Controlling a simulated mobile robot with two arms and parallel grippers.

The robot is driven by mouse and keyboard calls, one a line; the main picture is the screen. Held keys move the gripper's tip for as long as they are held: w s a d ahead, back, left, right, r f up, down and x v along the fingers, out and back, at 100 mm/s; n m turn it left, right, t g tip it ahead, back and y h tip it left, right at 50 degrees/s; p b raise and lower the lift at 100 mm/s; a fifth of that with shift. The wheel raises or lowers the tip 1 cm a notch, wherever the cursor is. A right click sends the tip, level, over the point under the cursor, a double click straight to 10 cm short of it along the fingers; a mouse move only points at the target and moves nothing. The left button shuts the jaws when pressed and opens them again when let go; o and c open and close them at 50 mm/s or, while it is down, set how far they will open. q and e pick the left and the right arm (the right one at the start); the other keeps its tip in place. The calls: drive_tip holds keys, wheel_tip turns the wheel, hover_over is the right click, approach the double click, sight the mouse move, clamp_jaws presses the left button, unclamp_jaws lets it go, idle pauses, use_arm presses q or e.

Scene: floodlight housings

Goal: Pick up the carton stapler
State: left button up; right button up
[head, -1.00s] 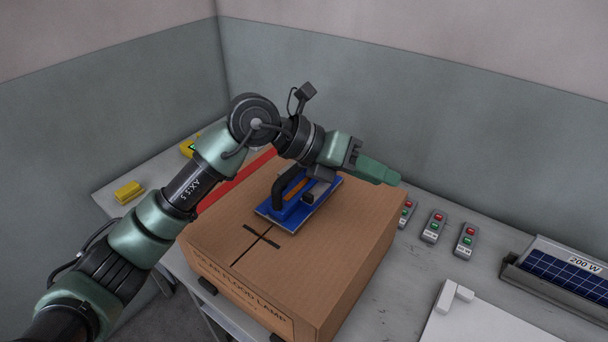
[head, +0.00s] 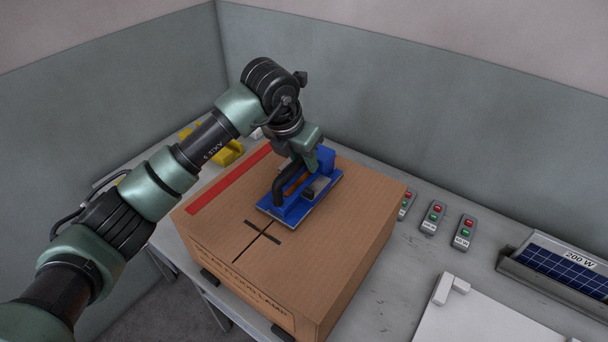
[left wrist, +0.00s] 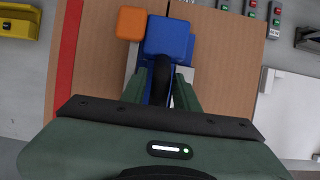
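The carton stapler (head: 298,207) is blue with a black handle and an orange part. It stands on top of the closed cardboard box, beside the black cross mark. My left gripper (head: 309,163) points down over it from behind. In the left wrist view, the stapler (left wrist: 170,38) shows its blue block and orange part. The green fingers of the left gripper (left wrist: 160,88) are apart, one on each side of the black handle, with gaps visible. The lower part of the handle is hidden by the gripper body. My right gripper is not in view.
The cardboard box (head: 345,250) has a red strip (head: 228,180) on its top. Several small button boxes (head: 433,217) stand to its right, with a solar panel (head: 565,268) and a white board (head: 480,318) beyond. A yellow object (head: 226,153) lies behind the box at left.

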use_arm(q)
drive_tip(key=shift+f, duration=0.2)
clamp_jaws()
drive_tip(key=shift+w, duration=0.1)
idle(1.1)
drive_tip(key=shift+w+d+r, duration=0.1)
drive_tip(key=shift+w+r, duration=0.05)
drive_tip(key=shift+r, duration=0.05)
